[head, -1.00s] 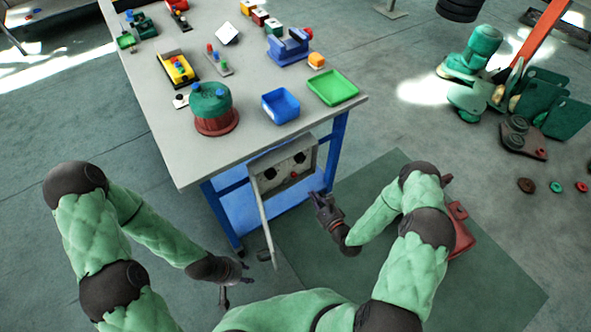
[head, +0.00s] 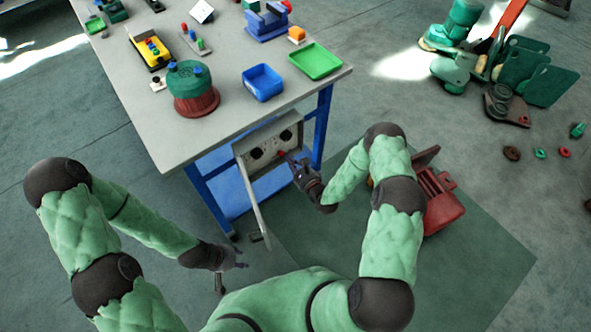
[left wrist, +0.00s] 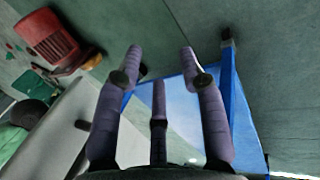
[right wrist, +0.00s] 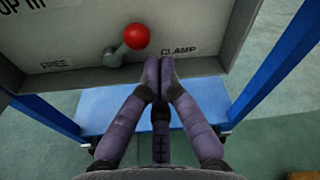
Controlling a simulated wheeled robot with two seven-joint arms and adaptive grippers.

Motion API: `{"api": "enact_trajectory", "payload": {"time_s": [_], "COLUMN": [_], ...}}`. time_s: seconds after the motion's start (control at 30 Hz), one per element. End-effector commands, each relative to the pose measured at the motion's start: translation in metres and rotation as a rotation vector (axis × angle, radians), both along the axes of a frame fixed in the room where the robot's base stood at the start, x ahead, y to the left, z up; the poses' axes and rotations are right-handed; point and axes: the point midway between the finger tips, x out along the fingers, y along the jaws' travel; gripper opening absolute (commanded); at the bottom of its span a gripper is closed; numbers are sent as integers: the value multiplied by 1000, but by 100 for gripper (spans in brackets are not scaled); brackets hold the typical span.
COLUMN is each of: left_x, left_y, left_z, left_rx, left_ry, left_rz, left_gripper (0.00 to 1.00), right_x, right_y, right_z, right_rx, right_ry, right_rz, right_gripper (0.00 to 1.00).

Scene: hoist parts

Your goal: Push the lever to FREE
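The lever has a red ball knob (right wrist: 137,37) on a short grey arm from a pivot on a grey panel (right wrist: 80,25). The panel carries a FREE label (right wrist: 53,65) on the left and a CLAMP label (right wrist: 178,50) on the right. The lever leans from its pivot toward the CLAMP side. My right gripper (right wrist: 158,66) has its fingertips together, empty, just below and right of the knob; contact cannot be told. In the head view the knob (head: 281,154) is close to my right gripper (head: 296,164). My left gripper (left wrist: 161,55) is open and empty, low beside the table.
The panel hangs at the table's (head: 170,140) near end, with a long pale bar (head: 252,205) down its left side. Blue table legs (right wrist: 290,55) flank it. A blue bin (head: 262,84) and green tray (head: 315,61) stand above. A red case (head: 440,200) is at right.

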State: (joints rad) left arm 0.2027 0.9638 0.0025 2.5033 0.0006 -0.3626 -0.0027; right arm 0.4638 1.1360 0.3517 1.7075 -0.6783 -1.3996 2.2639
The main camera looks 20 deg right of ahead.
Motion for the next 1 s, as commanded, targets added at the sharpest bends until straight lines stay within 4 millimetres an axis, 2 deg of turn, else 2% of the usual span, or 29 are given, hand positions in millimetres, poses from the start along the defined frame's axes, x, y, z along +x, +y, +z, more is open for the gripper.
{"api": "enact_trajectory", "payload": {"time_s": [0.1,0.3,0.67,1.0], "left_x": [0,0,0,0], "left_y": [0,0,0,0], "left_z": [-5,-6,-6,-2], "left_rx": [0,0,0,0], "left_ry": [0,0,0,0], "left_rz": [0,0,0,0], "left_gripper": [40,40,40,40], "right_x": [11,18,17,6], "right_y": [3,5,5,5], "right_z": [-2,-2,-1,1], "right_rx": [0,0,0,0], "right_ry": [-2,0,0,0], "right_rz": [0,-1,-1,-1], "right_gripper": [0,0,0,0]}}
